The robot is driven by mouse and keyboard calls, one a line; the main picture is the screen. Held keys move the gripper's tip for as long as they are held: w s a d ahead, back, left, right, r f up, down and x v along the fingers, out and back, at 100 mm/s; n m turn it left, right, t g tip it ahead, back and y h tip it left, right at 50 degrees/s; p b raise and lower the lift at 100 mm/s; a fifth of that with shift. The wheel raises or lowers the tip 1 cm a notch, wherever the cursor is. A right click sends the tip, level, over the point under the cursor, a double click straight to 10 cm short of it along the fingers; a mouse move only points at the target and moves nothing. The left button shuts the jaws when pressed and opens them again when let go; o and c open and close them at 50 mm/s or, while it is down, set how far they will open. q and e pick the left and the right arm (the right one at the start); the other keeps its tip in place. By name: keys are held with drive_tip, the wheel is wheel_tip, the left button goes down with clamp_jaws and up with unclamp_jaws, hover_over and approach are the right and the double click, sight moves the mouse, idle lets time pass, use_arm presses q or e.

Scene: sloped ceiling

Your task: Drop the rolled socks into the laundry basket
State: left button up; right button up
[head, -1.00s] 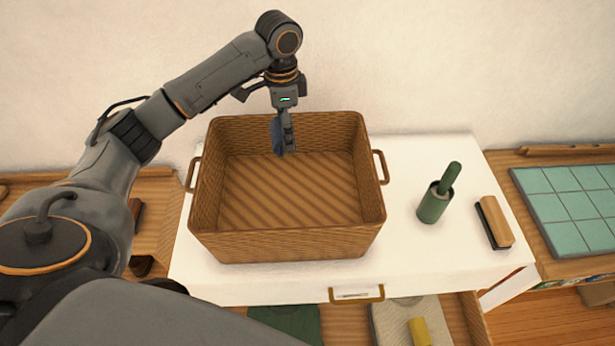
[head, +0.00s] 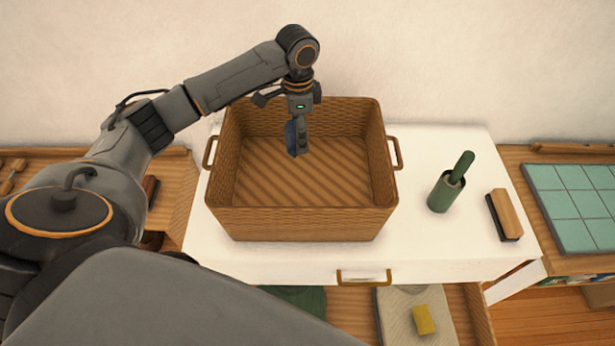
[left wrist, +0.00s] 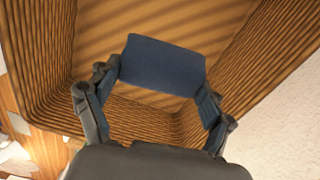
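The rolled socks (left wrist: 162,64) are a dark blue roll between the two fingers of my left gripper (left wrist: 158,85), which touch both its ends. In the head view the socks (head: 291,138) show only as a blue sliver beside the fingers. My left gripper (head: 299,140) points down inside the laundry basket (head: 300,222), below its back rim. The basket is brown wicker with two side handles and looks empty inside. The socks are held above its floor, nearer the back wall. My right gripper is not in view.
The basket stands on a white cabinet top (head: 440,245). To its right are a green holder with a brush (head: 443,193) and a wooden-backed brush (head: 504,214). The cabinet's front has a brass handle (head: 363,277). A pale wall rises close behind.

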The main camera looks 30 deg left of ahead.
use_arm(q)
drive_tip(key=shift+o, duration=1.2)
drive_tip(key=shift+w, duration=0.1)
drive_tip(key=shift+r, duration=0.25)
wheel_tip(320, 180, up, 12)
drive_tip(key=shift+f, duration=0.25)
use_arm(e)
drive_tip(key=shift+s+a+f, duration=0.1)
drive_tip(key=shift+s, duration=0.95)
